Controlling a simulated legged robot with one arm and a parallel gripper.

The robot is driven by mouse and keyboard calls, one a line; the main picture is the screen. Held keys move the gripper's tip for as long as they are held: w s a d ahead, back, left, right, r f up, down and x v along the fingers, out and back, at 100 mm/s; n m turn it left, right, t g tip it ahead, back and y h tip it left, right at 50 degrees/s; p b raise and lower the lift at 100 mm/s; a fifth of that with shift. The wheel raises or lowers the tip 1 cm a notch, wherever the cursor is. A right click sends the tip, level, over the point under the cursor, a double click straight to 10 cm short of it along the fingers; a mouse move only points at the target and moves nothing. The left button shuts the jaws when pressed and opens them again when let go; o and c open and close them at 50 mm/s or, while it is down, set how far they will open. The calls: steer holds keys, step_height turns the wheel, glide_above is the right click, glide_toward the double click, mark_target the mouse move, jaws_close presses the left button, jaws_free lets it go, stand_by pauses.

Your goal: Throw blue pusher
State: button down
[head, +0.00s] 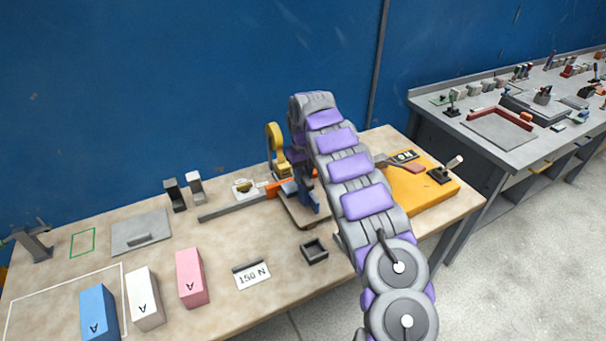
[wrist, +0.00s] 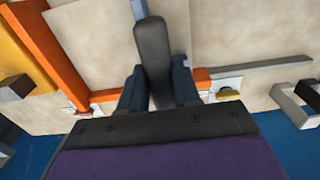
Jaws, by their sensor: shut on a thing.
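My gripper (wrist: 156,88) points down over the workbench, with its dark blue fingers on both sides of a dark grey handle (wrist: 153,45). It is shut on this handle. A blue-grey strip (wrist: 138,9) shows beyond the handle's far end and seems to belong to the blue pusher, but most of it is hidden. In the head view my gripper (head: 307,203) is low beside the orange bar, partly hidden by my arm. I cannot make out the pusher apart from the dark blue fingers there.
An orange bar (wrist: 57,62) runs close beside my gripper. A yellow-handled device (head: 275,145) stands just behind it, and a yellow block (head: 415,197) lies to the right. Blue (head: 98,312), white (head: 144,297) and pink (head: 191,277) blocks stand at the front left. A small dark tray (head: 314,250) sits in front.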

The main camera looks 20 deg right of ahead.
steer(key=shift+s+a+f, duration=0.1)
steer(key=shift+f, duration=0.05)
steer(key=s+a+p, duration=0.1)
steer(key=a+p, duration=0.5)
steer(key=a, duration=1.4)
steer(key=shift+f, duration=0.15)
steer(key=shift+a, duration=0.1)
steer(key=c, duration=1.2)
jaws_free()
steer(key=shift+c, duration=0.2)
steer(key=o, duration=0.4)
steer(key=shift+a, duration=0.25)
steer(key=shift+o, duration=0.2)
step_height(320, 180, up, 17)
steer(key=p, duration=0.2)
steer(key=shift+w, duration=0.35)
